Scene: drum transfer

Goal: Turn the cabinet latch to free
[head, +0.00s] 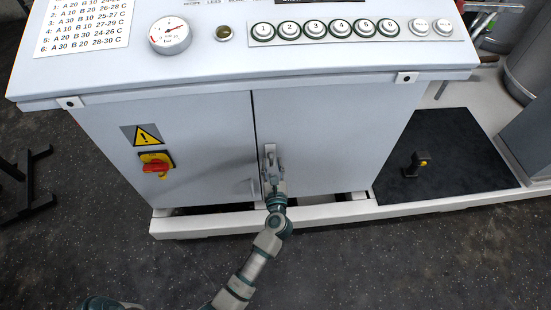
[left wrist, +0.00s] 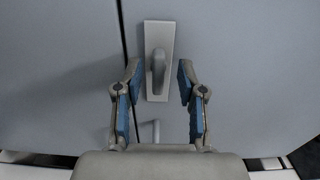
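The cabinet latch (head: 269,153) is a grey handle on a light plate, at the seam of the pale cabinet doors. In the left wrist view the latch plate (left wrist: 165,27) stands upright, and the latch handle (left wrist: 157,62) points downward. My left gripper (head: 272,173) is in front of the latch in the head view and hides its lower part. In the left wrist view my left gripper (left wrist: 159,70) is open, with one blue-padded finger on each side of the handle. A gap shows between each finger and the handle. My right gripper is in neither view.
A red rotary switch (head: 155,165) and a warning sign (head: 142,135) are on the left door (head: 205,125). The button panel (head: 350,29) overhangs the doors. A white base rail (head: 220,226) runs below. A black mat (head: 450,150) lies at right. The floor in front is clear.

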